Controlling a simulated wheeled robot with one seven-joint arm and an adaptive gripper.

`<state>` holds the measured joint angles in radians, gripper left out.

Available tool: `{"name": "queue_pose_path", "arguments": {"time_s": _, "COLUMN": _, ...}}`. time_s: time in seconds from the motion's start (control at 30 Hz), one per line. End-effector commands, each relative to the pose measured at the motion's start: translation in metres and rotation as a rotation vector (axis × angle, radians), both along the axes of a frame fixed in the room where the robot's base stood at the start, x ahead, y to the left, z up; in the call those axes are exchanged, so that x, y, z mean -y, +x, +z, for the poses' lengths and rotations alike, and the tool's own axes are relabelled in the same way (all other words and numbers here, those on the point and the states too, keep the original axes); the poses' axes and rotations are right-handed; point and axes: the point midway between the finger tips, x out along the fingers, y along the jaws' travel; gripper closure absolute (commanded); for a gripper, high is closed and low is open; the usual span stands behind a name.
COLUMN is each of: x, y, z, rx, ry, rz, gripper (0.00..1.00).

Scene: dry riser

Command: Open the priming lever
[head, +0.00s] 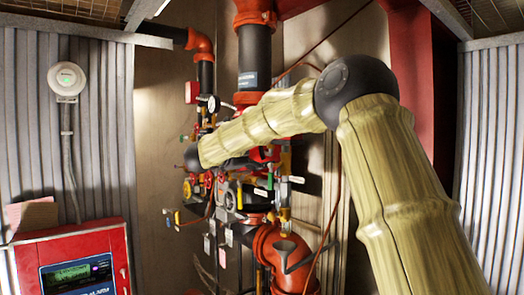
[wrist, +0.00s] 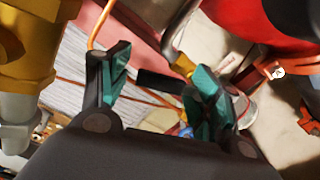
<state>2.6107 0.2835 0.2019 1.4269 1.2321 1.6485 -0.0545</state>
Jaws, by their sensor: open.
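My gripper (wrist: 160,76) is open in the wrist view, its two teal-padded fingers apart. A short black bar, like a lever's grip (wrist: 160,82), shows across the gap between the fingers. I cannot tell whether it lies between the pads or behind them, or whether it touches them. It may be the priming lever; no label on it can be read. In the head view my arm reaches to the cluster of valves and levers (head: 239,196) on the riser. My fingers are hidden there, and I cannot pick out the priming lever.
A brass-coloured fitting (wrist: 25,45) stands close on the left in the wrist view, and a large red body (wrist: 270,20) at upper right. In the head view, red and black pipes (head: 255,55) surround the valves. A red alarm panel (head: 75,262) stands at lower left.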

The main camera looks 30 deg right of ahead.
Motion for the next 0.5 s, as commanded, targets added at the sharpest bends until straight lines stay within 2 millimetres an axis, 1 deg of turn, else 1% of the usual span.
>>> {"name": "queue_pose_path", "arguments": {"time_s": 0.27, "x": 0.0006, "y": 0.0003, "z": -0.0005, "rx": 0.000, "ry": 0.000, "rz": 0.000, "gripper": 0.37}}
{"name": "queue_pose_path", "arguments": {"time_s": 0.3, "x": 0.0006, "y": 0.0003, "z": -0.0005, "rx": 0.000, "ry": 0.000, "rz": 0.001, "gripper": 0.44}}
{"name": "queue_pose_path", "arguments": {"time_s": 0.47, "x": 0.0004, "y": 0.0003, "z": -0.0004, "rx": 0.000, "ry": 0.000, "rz": 0.001, "gripper": 0.73}}
{"name": "queue_pose_path", "arguments": {"time_s": 0.5, "x": 0.0004, "y": 0.0003, "z": -0.0004, "rx": 0.000, "ry": 0.000, "rz": 0.001, "gripper": 0.80}}
